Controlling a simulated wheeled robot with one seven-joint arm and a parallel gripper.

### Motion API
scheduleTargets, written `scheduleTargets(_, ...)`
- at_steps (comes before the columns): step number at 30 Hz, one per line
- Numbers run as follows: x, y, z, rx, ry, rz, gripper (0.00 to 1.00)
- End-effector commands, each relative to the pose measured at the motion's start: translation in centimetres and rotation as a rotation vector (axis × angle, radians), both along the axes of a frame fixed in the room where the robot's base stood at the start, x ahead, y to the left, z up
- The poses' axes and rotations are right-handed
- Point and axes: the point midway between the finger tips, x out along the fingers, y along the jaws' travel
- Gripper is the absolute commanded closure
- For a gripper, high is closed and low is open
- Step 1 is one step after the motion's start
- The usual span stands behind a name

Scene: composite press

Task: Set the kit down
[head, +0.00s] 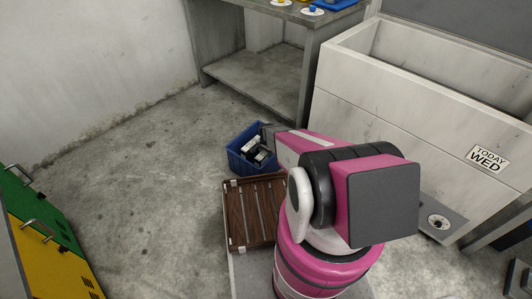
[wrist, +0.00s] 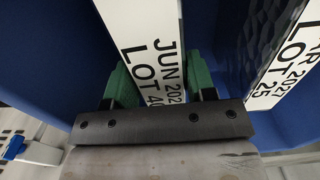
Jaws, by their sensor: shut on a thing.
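A white piece labelled "JUN" and "LOT 40" (wrist: 148,30), which I take to be the kit, stands between the green fingers of my gripper (wrist: 160,84) in the wrist view. The gripper is shut on it. The piece is inside or just over a blue bin (head: 237,160), whose blue walls surround it in the wrist view. A second labelled piece, "LOT 25" (wrist: 283,68), with a dark textured side, is to the right, apart from the fingers. In the head view, my arm partly hides the bin. I cannot tell whether the held piece touches the bin floor.
A brown slatted wooden rack (head: 252,212) lies just in front of the bin. A grey table with a lower shelf (head: 255,85) stands behind. A pale cabinet marked "TODAY WED" (head: 400,105) is at right. Green and yellow drawers (head: 38,225) are at left. The concrete floor at left is clear.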

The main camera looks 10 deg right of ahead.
Motion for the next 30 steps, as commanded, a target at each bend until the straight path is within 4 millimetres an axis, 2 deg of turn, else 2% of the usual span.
scheduleTargets(9, 0.0, 0.0, -0.3, 0.000, 0.000, 0.000, 1.00)
scheduleTargets(10, 0.0, 0.0, -0.2, 0.000, 0.000, 0.000, 0.40)
scheduleTargets(12, 0.0, 0.0, -0.2, 0.000, 0.000, 0.000, 0.24)
scheduleTargets(23, -0.1, 0.0, 0.3, 0.000, 0.000, 0.000, 0.24)
scheduleTargets(26, -0.2, 0.0, 1.5, 0.000, 0.000, 0.000, 0.24)
scheduleTargets(30, -0.2, 0.0, 4.2, 0.001, -0.002, 0.000, 0.24)
